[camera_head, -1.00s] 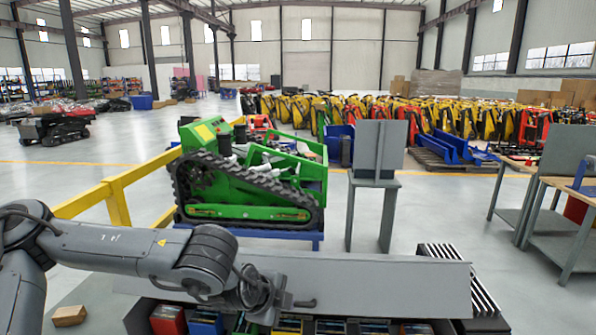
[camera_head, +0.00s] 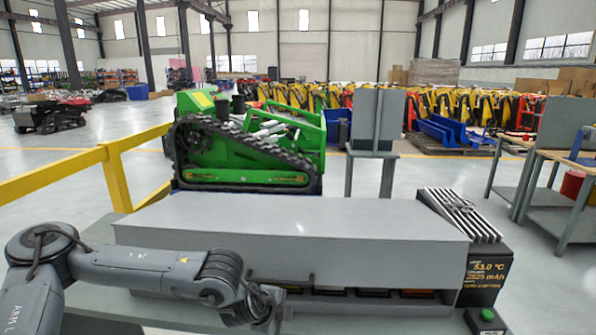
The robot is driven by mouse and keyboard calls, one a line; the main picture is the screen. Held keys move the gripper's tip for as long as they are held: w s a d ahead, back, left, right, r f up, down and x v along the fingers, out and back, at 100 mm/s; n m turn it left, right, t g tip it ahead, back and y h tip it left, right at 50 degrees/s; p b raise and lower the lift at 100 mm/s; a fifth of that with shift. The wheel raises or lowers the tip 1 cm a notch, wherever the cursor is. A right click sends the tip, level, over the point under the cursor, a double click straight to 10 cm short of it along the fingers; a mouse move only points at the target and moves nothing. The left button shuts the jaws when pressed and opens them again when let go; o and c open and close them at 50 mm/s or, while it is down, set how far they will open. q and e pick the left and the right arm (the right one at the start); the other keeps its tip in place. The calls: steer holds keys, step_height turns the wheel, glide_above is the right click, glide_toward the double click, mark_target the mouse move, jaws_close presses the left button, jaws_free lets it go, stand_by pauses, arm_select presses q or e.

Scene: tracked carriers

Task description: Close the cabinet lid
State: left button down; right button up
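The cabinet's grey lid (camera_head: 300,215) is a long panel across the lower middle of the view, with a front face hanging down from it. A dark opening shows below the front face, so the lid is partly open. Coloured items (camera_head: 375,292) show inside the opening. My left gripper (camera_head: 275,305) is at the front of the cabinet, near the lid's lower front edge, left of its middle. I cannot tell whether it touches the lid or whether its fingers are open. My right gripper is not in view.
A dark unit with ribbed top and a lit readout (camera_head: 487,272) stands at the cabinet's right end. A yellow rail (camera_head: 115,180) is at left. A green tracked carrier (camera_head: 245,150) stands behind the cabinet.

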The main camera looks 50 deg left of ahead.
arm_select(q)
steer(key=shift+w+f, duration=0.1)
steer(key=shift+f, duration=0.35)
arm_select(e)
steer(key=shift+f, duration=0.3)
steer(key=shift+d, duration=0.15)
arm_select(q)
steer(key=shift+r, duration=0.15)
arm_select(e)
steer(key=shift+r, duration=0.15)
